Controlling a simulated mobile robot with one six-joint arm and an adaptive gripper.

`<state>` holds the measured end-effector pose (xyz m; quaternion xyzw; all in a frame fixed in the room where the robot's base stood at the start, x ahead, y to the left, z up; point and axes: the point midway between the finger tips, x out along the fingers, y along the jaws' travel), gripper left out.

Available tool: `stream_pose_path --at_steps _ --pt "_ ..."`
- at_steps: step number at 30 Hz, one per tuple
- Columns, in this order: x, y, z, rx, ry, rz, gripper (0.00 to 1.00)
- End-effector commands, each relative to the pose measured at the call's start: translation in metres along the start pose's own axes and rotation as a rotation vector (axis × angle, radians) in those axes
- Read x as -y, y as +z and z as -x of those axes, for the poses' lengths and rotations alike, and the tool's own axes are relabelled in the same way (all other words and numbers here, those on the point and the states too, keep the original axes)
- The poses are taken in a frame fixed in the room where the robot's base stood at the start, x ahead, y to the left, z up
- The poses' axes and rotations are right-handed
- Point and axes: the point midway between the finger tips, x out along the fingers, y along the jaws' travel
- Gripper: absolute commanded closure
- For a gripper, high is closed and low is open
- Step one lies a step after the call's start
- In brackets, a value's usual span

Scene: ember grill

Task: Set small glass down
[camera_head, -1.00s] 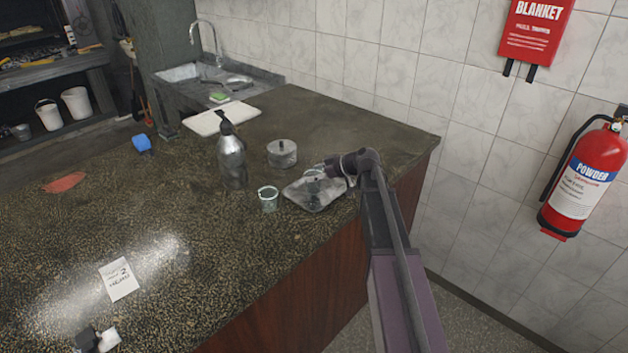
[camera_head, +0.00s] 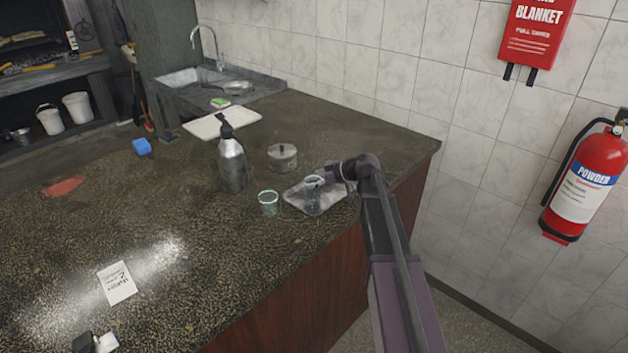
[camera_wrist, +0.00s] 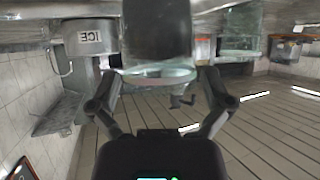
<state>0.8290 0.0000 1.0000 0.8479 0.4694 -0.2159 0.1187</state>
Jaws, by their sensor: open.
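A metal pump bottle (camera_head: 232,165) and a lidded metal ice pot (camera_head: 282,158) stand behind the tray. The counter's middle is largely clear.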

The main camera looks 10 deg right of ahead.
Motion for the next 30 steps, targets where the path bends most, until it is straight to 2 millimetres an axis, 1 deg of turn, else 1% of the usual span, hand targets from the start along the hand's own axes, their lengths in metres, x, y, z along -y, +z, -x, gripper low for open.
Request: stream_pose_path --at_steps 10,14,20,27,30 --pt "0.000 -0.004 0.002 0.000 0.000 0.000 0.00" --pt "0.001 -0.004 0.014 0.000 0.000 -0.001 0.00" --pt "0.001 -0.005 0.042 0.000 0.001 -0.002 0.00" --pt "0.000 -0.005 0.083 0.000 0.003 -0.002 0.00" --pt "0.000 -0.005 0.097 0.000 0.002 -0.002 0.00"
